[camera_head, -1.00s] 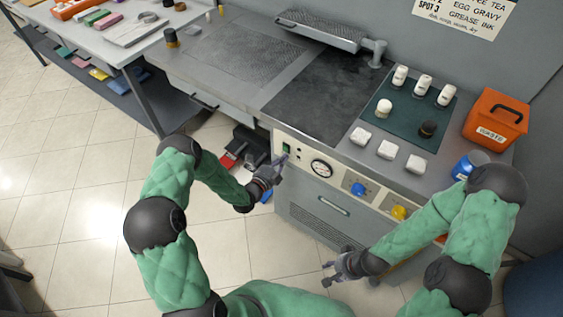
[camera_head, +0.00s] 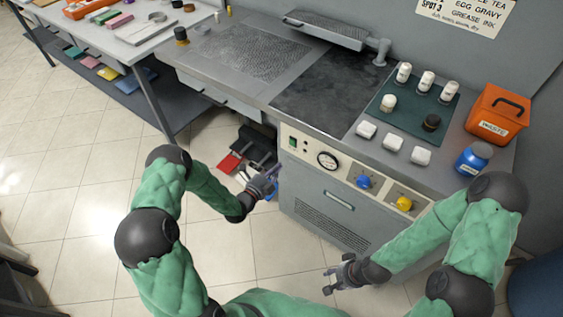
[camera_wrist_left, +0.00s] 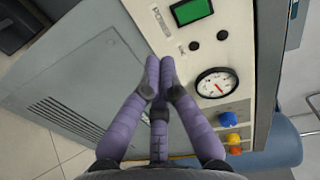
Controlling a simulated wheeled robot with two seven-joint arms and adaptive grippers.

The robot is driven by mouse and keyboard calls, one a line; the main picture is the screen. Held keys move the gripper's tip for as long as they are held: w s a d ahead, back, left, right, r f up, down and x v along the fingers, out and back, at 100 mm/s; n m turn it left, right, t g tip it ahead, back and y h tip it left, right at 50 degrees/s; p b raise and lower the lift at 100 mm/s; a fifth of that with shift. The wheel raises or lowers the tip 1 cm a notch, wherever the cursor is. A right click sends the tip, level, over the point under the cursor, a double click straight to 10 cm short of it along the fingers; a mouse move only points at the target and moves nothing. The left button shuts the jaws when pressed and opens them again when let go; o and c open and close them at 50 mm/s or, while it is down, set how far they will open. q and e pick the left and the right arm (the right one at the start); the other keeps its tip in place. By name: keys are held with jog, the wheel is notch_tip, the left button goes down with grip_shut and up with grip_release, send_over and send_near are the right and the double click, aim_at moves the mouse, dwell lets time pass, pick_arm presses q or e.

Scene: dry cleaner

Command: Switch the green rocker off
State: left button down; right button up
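The green rocker (camera_head: 292,143) is at the left end of the cream control panel (camera_head: 339,168) on the cabinet front. It also shows at the top of the left wrist view (camera_wrist_left: 192,12), green in a dark frame; I cannot tell which way it is tipped. My left gripper (camera_head: 276,170) is in front of the cabinet, below and left of the rocker, apart from it. In the wrist view its purple fingers (camera_wrist_left: 160,76) are drawn together at the tips, with nothing seen between them. My right gripper (camera_head: 330,281) is low in front of the cabinet, fingers spread and empty.
A pressure gauge (camera_head: 328,160), a blue knob (camera_head: 363,182) and a yellow knob (camera_head: 404,203) sit along the panel. An orange waste bin (camera_head: 495,115) and a blue jar (camera_head: 472,160) stand on the counter.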

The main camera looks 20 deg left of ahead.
pick_arm(q)
jog(key=v, duration=0.3)
jog(key=f+v, duration=0.1)
jog(key=v, duration=0.1)
jog(key=shift+s+a+p, duration=0.1)
jog(key=shift+s+p, duration=0.2)
jog(key=shift+p, duration=0.05)
